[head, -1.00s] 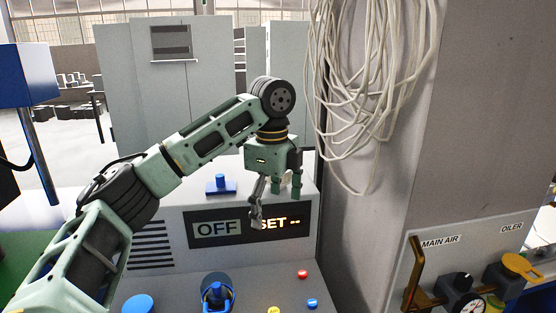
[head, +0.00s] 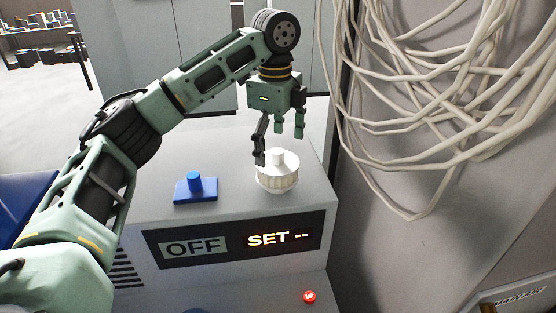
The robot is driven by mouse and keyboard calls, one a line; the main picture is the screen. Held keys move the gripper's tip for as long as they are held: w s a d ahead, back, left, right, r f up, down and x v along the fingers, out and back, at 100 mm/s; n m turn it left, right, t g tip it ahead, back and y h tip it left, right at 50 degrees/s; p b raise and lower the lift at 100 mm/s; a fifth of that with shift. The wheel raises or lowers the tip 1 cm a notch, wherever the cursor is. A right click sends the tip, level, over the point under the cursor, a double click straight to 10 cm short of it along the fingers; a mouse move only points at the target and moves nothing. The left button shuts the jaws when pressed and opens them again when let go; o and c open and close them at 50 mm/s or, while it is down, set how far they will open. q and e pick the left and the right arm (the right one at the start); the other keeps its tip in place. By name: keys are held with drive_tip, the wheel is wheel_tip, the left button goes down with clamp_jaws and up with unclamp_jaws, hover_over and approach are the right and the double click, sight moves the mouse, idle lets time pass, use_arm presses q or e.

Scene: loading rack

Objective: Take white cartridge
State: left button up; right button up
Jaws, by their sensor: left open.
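The white cartridge (head: 277,180) is a round, ribbed piece with a short knob on top. It stands upright on the grey top of the machine (head: 225,212). My left gripper (head: 279,146) points down just above it, with its fingers apart around and above the knob. One dark finger overlaps the cartridge's left edge in the picture; I cannot tell whether it touches. My right gripper is not in view.
A blue block with a knob (head: 195,189) sits left of the cartridge. The machine front has a display panel (head: 236,240) reading OFF and SET, and a red UP button (head: 309,296). Loose white cables (head: 425,85) hang on the right by a grey wall.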

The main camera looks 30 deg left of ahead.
sight(276, 171)
use_arm(q)
drive_tip(key=shift+s+d+f, duration=0.1)
drive_tip(key=shift+s+f, duration=0.05)
drive_tip(key=shift+f, duration=0.35)
drive_tip(key=shift+s+d+f+p, duration=0.1)
drive_tip(key=shift+s+f+p, duration=0.1)
drive_tip(key=shift+s+p, duration=0.1)
drive_tip(key=shift+s+d+f+p, duration=0.15)
drive_tip(key=shift+s+f+p, duration=0.05)
drive_tip(key=shift+f+p, duration=0.25)
drive_tip(key=shift+s+d+f+p, duration=0.15)
drive_tip(key=shift+f+p, duration=0.2)
drive_tip(key=shift+p, duration=0.1)
drive_tip(key=f, duration=0.2)
drive_tip(key=shift+w+a+f+p, duration=0.1)
drive_tip(key=shift+w+f+p, duration=0.1)
drive_tip(key=shift+f+p, duration=0.2)
drive_tip(key=shift+w+f, duration=0.15)
drive_tip(key=shift+f, duration=0.25)
drive_tip(key=shift+c, duration=0.4)
drive_tip(key=c, duration=1.3)
drive_tip(key=shift+o, duration=0.2)
